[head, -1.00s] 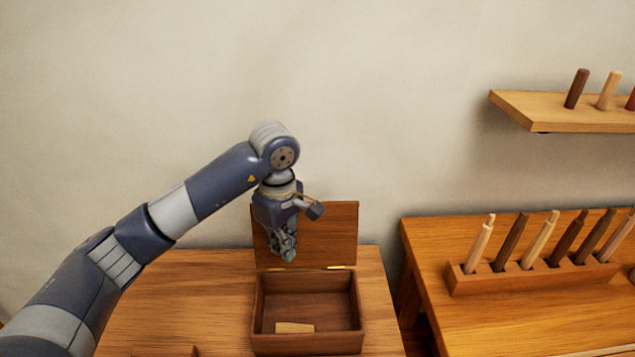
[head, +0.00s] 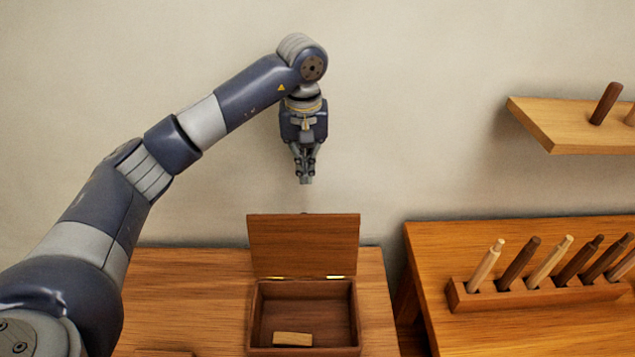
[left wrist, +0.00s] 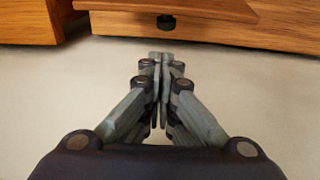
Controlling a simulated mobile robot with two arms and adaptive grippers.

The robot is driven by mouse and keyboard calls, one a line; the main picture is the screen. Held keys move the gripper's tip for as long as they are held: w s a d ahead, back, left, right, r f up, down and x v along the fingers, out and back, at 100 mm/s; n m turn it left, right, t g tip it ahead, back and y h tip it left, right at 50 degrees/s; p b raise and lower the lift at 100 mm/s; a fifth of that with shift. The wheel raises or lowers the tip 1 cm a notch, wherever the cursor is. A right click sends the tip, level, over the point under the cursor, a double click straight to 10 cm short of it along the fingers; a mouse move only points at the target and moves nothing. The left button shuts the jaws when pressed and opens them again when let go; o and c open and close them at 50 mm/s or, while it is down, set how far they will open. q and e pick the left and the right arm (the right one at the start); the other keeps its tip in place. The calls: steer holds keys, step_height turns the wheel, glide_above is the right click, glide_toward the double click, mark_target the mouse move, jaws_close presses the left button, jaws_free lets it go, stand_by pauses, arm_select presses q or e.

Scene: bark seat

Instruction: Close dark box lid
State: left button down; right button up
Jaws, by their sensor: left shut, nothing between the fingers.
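The dark box (head: 258,318) stands on the wooden table with its lid (head: 304,245) open, raised upright at the back on brass-coloured hinges. A small pale wooden block (head: 292,339) lies inside the box. My left gripper (head: 305,181) is shut and empty, pointing down above the top edge of the lid and apart from it, against the wall. In the left wrist view, the gripper's fingertips (left wrist: 160,57) meet, and a brown wooden panel edge with a dark knob (left wrist: 166,21) shows beyond them. My right gripper is not in view.
The wooden table (head: 200,300) has free room left of the box. A second table (head: 430,260) on the right holds a rack (head: 540,293) with several wooden pegs. A wall shelf (head: 565,130) with pegs hangs at the upper right.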

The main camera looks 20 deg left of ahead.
arm_select(q)
step_height(320, 180, down, 10)
steer(key=p, duration=0.3)
steer(key=shift+a+r, duration=0.15)
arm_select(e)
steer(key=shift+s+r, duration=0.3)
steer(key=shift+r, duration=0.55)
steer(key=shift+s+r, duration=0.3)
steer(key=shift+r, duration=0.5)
